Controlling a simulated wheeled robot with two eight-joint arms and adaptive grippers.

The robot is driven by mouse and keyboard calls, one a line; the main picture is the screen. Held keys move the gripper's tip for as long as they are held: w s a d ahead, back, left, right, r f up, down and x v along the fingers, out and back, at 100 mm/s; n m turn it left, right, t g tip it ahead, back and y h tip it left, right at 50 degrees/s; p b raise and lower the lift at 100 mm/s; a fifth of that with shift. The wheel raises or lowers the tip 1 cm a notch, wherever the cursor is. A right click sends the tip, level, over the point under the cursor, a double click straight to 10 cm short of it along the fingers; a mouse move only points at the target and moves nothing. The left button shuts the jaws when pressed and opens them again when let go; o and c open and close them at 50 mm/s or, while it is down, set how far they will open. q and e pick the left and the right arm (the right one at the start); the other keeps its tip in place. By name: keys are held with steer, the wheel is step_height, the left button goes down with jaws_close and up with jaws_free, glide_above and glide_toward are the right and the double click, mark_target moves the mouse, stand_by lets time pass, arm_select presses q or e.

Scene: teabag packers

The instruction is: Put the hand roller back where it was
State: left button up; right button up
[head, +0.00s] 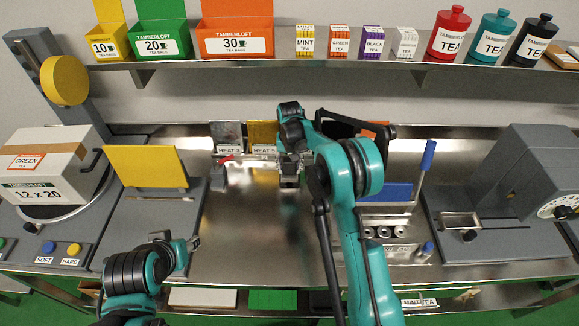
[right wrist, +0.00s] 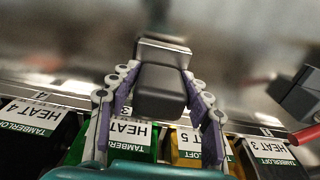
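My right gripper (head: 290,177) hangs over the steel bench, just in front of the HEAT bins. In the right wrist view its two fingers (right wrist: 160,92) are closed around a dark grey block with a shiny metal top, which looks like the hand roller (right wrist: 162,52). The held piece also shows, small and dark, under the gripper in the head view (head: 288,183).
The HEAT 3 bin (head: 228,136) and HEAT 5 bin (head: 263,134) stand behind the right gripper. A grey block with a red lever (head: 218,178) sits to its left. A yellow-plated station (head: 147,167) is further left. A blue-handled press (head: 428,157) stands right. The middle bench is clear.

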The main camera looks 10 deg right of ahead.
steer(key=shift+w+f, duration=0.1)
steer(key=shift+w, duration=0.1)
steer(key=shift+s+r+p, duration=0.1)
steer(key=shift+r+p, duration=0.25)
steer(key=shift+r, duration=0.15)
step_height(320, 180, up, 8)
steer(key=shift+f+p, duration=0.2)
steer(key=shift+p, duration=0.55)
steer(key=s+d+r+n+t, duration=0.1)
steer(key=s+d+r+t, duration=0.15)
steer(key=s+r, duration=1.15)
steer(key=s+d+f+n+t, duration=0.1)
steer(key=s+t, duration=0.3)
steer(key=s, duration=1.5)
steer(key=shift+d+f+t, duration=0.2)
steer(key=shift+f+t, duration=0.15)
steer(key=shift+f, duration=0.25)
